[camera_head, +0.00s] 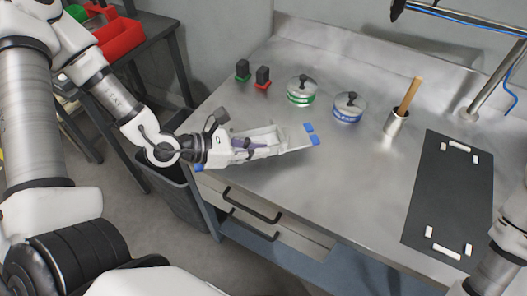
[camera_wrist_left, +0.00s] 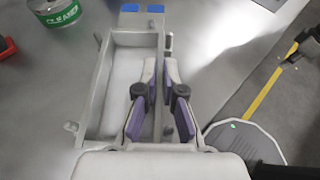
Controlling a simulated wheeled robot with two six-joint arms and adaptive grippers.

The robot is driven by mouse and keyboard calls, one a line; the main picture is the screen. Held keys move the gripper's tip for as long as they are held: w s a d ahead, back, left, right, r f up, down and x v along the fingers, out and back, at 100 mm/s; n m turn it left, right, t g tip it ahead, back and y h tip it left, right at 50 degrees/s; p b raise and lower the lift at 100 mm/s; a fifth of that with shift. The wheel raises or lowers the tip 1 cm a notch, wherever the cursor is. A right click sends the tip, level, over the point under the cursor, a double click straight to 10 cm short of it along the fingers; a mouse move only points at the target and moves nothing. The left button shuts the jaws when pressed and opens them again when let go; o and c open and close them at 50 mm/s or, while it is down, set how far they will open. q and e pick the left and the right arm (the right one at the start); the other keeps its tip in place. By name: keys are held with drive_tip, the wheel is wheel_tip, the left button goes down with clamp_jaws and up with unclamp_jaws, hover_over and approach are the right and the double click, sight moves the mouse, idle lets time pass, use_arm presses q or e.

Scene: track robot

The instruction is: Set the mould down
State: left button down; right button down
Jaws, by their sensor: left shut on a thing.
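The mould (camera_head: 288,146) is a long pale grey open box with blue patches on its far end, at the front left of the metal bench in the head view. My left gripper (camera_head: 246,146) is shut on it. In the left wrist view the two purple-padded fingers (camera_wrist_left: 161,75) stand either side of the right long wall of the mould (camera_wrist_left: 112,80). I cannot tell whether its underside touches the bench. A dark mat (camera_head: 450,195) with white corner blocks lies at the right, with nothing between the blocks. My right gripper is out of view.
Behind the mould stand a green-banded tin (camera_head: 302,97), a blue-banded tin (camera_head: 348,114), and small green-based (camera_head: 242,72) and red-based (camera_head: 263,84) black-handled items. A metal cup (camera_head: 394,124) holds a wooden handle. A lamp post (camera_head: 495,80) stands behind the mat. The middle bench is clear.

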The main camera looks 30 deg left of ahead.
sight(263, 139)
use_arm(q)
drive_tip(key=shift+w+a+f+b, duration=0.1)
drive_tip(key=shift+w+f+b, duration=0.15)
drive_tip(key=shift+b, duration=0.25)
drive_tip(key=shift+w+r, duration=0.15)
drive_tip(key=shift+w, duration=0.05)
drive_tip(key=w, duration=0.2)
drive_tip(key=w+a, duration=0.1)
drive_tip(key=w, duration=0.2)
drive_tip(key=shift+a, duration=0.1)
wheel_tip(263, 139, down, 3)
drive_tip(key=shift+f, duration=0.2)
drive_tip(key=shift+w+f, duration=0.1)
drive_tip(key=shift+f, duration=0.2)
drive_tip(key=c, duration=1.3)
unclamp_jaws()
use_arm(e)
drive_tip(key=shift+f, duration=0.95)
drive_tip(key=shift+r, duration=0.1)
